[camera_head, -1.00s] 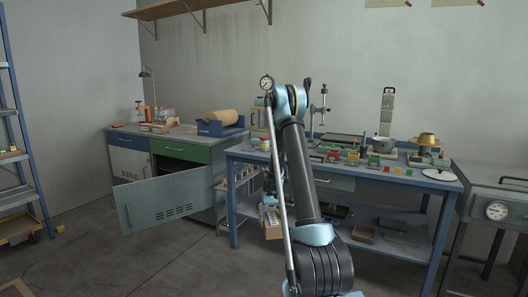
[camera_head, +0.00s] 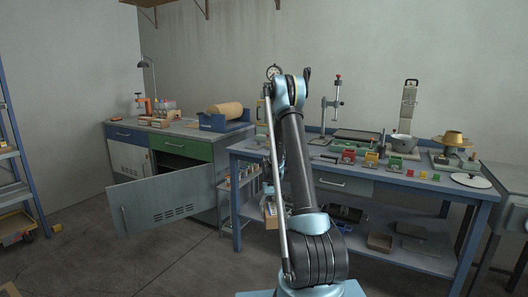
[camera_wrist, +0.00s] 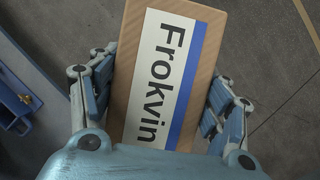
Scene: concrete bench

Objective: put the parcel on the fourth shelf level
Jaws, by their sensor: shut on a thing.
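The parcel (camera_wrist: 165,70) is a brown box with a white and blue label reading "Frokvin". My gripper (camera_wrist: 158,90) is shut on it in the wrist view, with fingers along its left and right sides. The parcel's underside is hidden. A blue shelf rack (camera_head: 22,155) stands at the left edge of the head view, cut off by the frame. Only some of its lower levels show, so I cannot tell which is the fourth.
A cabinet (camera_head: 168,131) has its grey door (camera_head: 165,207) swung open into the room. A blue workbench (camera_head: 345,183) full of tools stands behind my arm. A yellow bin (camera_head: 15,226) sits low on the rack.

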